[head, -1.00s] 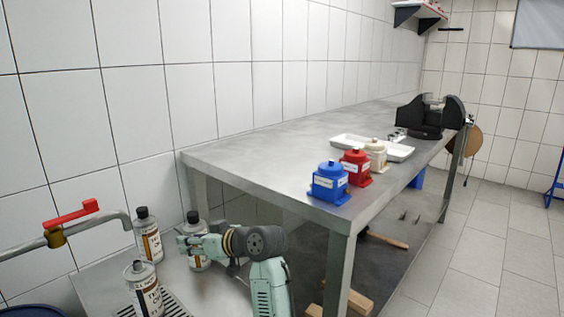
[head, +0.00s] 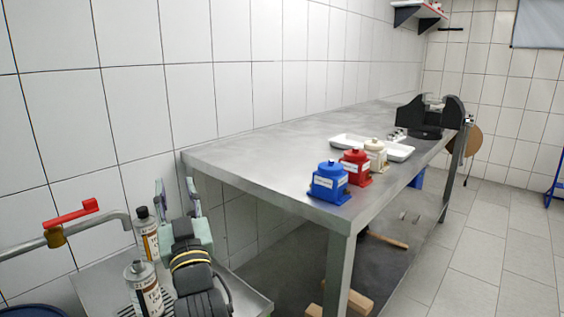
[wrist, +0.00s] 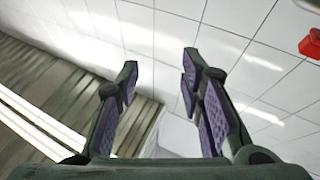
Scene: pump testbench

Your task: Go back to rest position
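My gripper (head: 178,191) is at the lower left in the head view, above the low metal stand with the bottles. Its fingers point upward and stand well apart, with nothing between them. In the wrist view my gripper (wrist: 158,75) is also open and empty. Behind its fingers are white wall tiles and a slatted ceiling with bright strips. My arm is folded upward and partly hides the stand.
Two bottles (head: 147,235) (head: 144,290) stand left of my arm, close to it. A pipe with a red valve handle (head: 70,217) is farther left.

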